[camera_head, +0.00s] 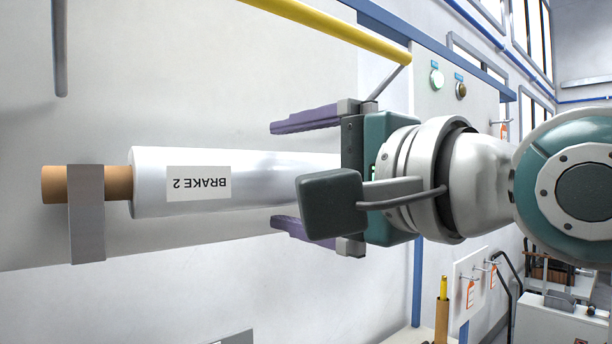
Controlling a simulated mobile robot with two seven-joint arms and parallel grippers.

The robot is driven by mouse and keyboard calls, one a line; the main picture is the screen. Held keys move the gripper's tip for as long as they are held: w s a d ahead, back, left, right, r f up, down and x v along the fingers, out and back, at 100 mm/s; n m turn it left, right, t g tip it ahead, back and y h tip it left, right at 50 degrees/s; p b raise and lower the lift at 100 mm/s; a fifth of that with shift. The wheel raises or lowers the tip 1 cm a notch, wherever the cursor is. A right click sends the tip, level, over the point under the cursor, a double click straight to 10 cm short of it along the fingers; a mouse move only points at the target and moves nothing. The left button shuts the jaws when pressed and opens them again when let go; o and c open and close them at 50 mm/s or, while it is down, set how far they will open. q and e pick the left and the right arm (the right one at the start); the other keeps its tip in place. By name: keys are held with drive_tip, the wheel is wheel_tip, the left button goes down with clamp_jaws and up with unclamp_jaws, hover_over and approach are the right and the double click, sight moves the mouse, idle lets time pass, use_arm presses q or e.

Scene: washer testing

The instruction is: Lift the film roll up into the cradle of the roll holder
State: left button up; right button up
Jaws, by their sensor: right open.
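The film roll (265,176) is a white cylinder on a brown core (118,182), lying crosswise in front of a pale wall or panel. Its label reads BRAKE 2 and is upside down in the view. A grey upright bracket (87,225), apparently part of the roll holder, crosses in front of the core's left end; I cannot tell whether the core rests in it. My right gripper (273,175) is open, its purple fingers above and below the roll near its right part, with gaps visible. The gripper hides the roll's right end. My left gripper is out of view.
A yellow bar (330,27) runs above the roll, with a grey rod (60,50) hanging at upper left. Tagged hooks (471,292) and a grey box (560,318) are at lower right.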

drive_tip(key=b+v, duration=0.3)
drive_tip(key=v, duration=0.6)
drive_tip(key=shift+b, duration=0.4)
drive_tip(key=shift+s, duration=0.1)
drive_tip(key=s+d+f+n+g+h+p, duration=0.2)
drive_tip(key=d+f+n+h+p, duration=0.15)
drive_tip(key=f, duration=0.35)
drive_tip(key=s+d+f+n+g+h+p, duration=0.2)
drive_tip(key=s+d+f+g+h+p, duration=0.15)
drive_tip(key=f, duration=0.25)
drive_tip(key=s+d+f+n+g+h+p, duration=0.1)
drive_tip(key=s+d+f+n+g+p, duration=0.1)
drive_tip(key=s, duration=0.5)
drive_tip(key=s+d+f+n+g+h+p, duration=0.2)
drive_tip(key=s+d+f+n+g+p, duration=0.1)
drive_tip(key=s+f+n, duration=0.2)
wheel_tip(320, 180, down, 2)
drive_tip(key=shift+s+d+f, duration=0.1)
drive_tip(key=shift+s+d, duration=0.1)
drive_tip(key=shift+s, duration=0.85)
